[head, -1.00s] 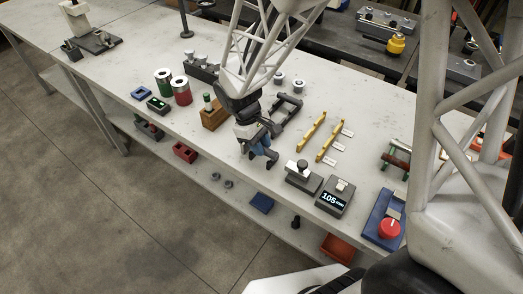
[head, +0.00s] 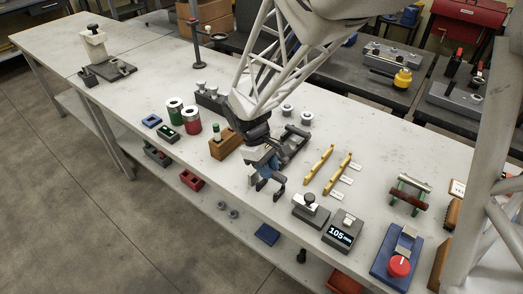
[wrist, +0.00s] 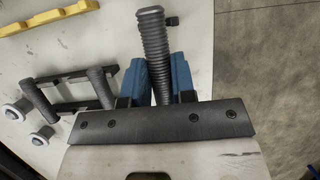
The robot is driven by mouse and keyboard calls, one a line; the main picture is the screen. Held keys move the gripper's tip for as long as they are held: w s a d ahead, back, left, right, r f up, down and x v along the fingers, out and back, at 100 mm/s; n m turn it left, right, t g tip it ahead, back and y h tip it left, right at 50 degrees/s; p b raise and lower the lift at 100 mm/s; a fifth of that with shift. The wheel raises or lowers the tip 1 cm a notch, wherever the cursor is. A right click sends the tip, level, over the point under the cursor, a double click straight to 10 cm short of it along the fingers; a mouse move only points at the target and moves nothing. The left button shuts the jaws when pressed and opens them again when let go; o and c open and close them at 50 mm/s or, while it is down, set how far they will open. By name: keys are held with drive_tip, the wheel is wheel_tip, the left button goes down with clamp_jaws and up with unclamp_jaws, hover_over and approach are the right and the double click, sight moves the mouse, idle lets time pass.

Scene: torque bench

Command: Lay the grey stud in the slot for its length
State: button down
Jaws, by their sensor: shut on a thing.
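My gripper (wrist: 160,80) has blue fingers shut on a dark grey threaded stud (wrist: 152,45) in the wrist view. The stud points away from the palm between the fingers. In the head view my gripper (head: 268,170) is over the front half of the bench, left of two yellow notched rails (head: 329,172). White tags (head: 346,181) lie beside the rails, their print too small to read. One rail shows in the wrist view (wrist: 45,33), left of the stud. The stud is hard to make out in the head view.
A grey box (head: 342,231) showing 105 mm and a black-knobbed block (head: 311,210) stand right of my gripper. A black frame (head: 296,145) is just behind it, a wooden block (head: 226,147) to its left. A blue box with a red knob (head: 399,265) is at the right.

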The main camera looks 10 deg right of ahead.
drive_tip(key=w+d+r, duration=0.1)
drive_tip(key=w+d, duration=0.2)
drive_tip(key=d, duration=0.5)
drive_tip(key=w+d+r, duration=0.1)
drive_tip(key=w+d, duration=0.2)
drive_tip(key=d, duration=0.5)
drive_tip(key=w+d+r, duration=0.1)
drive_tip(key=w+d, duration=0.2)
drive_tip(key=d, duration=0.6)
drive_tip(key=shift+w+r, duration=0.35)
drive_tip(key=shift+f, duration=0.1)
drive_tip(key=shift+f, duration=2.75)
drive_tip(key=shift+f, duration=1.45)
idle(0.8)
